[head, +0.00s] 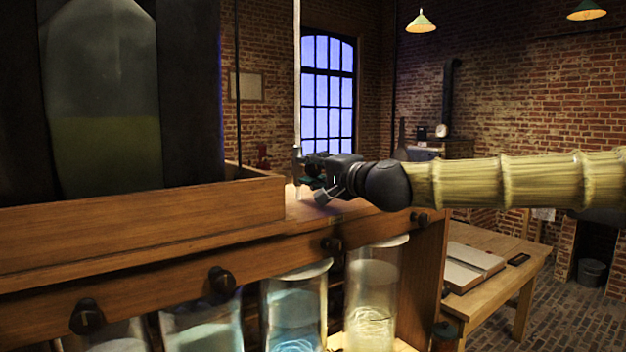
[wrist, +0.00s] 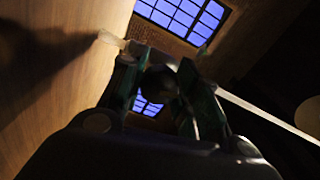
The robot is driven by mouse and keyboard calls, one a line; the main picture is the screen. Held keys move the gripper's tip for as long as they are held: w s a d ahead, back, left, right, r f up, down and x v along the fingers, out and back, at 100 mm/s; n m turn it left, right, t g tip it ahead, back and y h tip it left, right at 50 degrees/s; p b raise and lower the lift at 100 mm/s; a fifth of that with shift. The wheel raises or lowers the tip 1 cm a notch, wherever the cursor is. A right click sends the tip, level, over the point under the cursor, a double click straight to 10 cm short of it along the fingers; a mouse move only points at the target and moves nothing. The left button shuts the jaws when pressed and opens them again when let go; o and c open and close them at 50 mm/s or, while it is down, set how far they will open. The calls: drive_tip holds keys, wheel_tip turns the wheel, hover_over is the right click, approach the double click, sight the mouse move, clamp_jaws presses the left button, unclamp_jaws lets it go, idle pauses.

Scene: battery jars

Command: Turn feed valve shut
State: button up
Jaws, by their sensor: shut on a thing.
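My gripper (head: 312,178) is at the back right of the wooden stand's top, close beside a thin pale upright rod (head: 297,90). In the wrist view my gripper (wrist: 160,88) has its two green-and-dark fingers on either side of a dark round knob (wrist: 158,82), and is shut on it. The knob appears to be the feed valve's handle; its turn position cannot be told. In the head view the knob is hidden by the gripper. A large glass vessel (head: 103,90) with greenish liquid stands at the left.
Several black knobs (head: 221,280) line the stand's front rail (head: 150,262). Glass jars (head: 295,305) with pale contents stand below it. A wooden table (head: 500,248) with an open book (head: 470,264) is at the right. A barred window (head: 327,90) is behind.

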drive_tip(key=shift+m+b, duration=0.55)
drive_tip(key=shift+m, duration=0.45)
drive_tip(key=o, duration=1.1)
drive_tip(key=shift+c, duration=0.2)
drive_tip(key=shift+d, duration=0.1)
drive_tip(key=v, duration=1.2)
drive_tip(key=shift+f, duration=0.1)
